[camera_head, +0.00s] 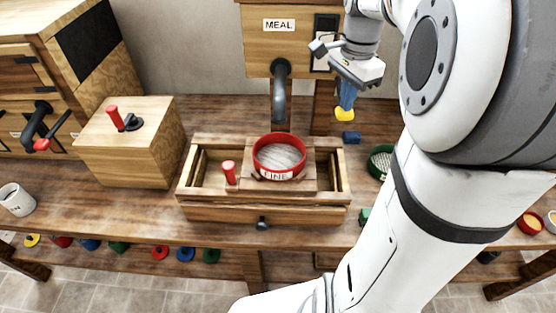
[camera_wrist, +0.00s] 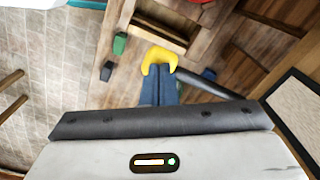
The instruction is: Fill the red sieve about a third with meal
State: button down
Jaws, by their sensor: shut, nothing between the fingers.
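The red sieve (camera_head: 264,166), labelled FINE, sits upright on a wooden slide across the open wooden box, below the metal spout (camera_head: 280,98) of the MEAL bin (camera_head: 262,58). Its inside looks pale grey; I cannot tell whether this is bare mesh or a layer of meal. No falling meal shows. My gripper (camera_head: 345,115), with blue fingers and yellow tips, is shut and empty, right of the spout and above the bench. The shut yellow tips also show in the wrist view (camera_wrist: 158,58).
The open box (camera_head: 188,192) has a red-knobbed handle (camera_head: 229,172) inside. A dark green sieve (camera_head: 380,161) and a small blue block (camera_head: 351,137) lie to the right. A wooden box with a crank (camera_head: 124,119) and a white mug (camera_head: 17,200) stand left.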

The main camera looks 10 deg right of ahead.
jog(key=shift+f+b, duration=1.15)
jog(key=shift+f, duration=0.7)
jog(key=shift+r, duration=0.15)
dwell(1.8)
notch_tip(320, 180, up, 9)
jog(key=p, duration=0.7)
jog(key=shift+r+p, duration=0.1)
jog(key=shift+p, duration=0.3)
jog(key=shift+f, duration=0.2)
jog(key=s+a+f+n+t, duration=0.1)
jog(key=s+a+f+n, duration=0.2)
jog(key=s+a+n, duration=0.3)
jog(key=s+a+f+n+t, duration=0.2)
jog(key=s+a+n, duration=0.4)
jog(key=n, duration=0.3)
jog(key=shift+s+a+f, duration=0.25)
jog(key=shift+s+f, duration=0.15)
jog(key=shift+f, duration=0.1)
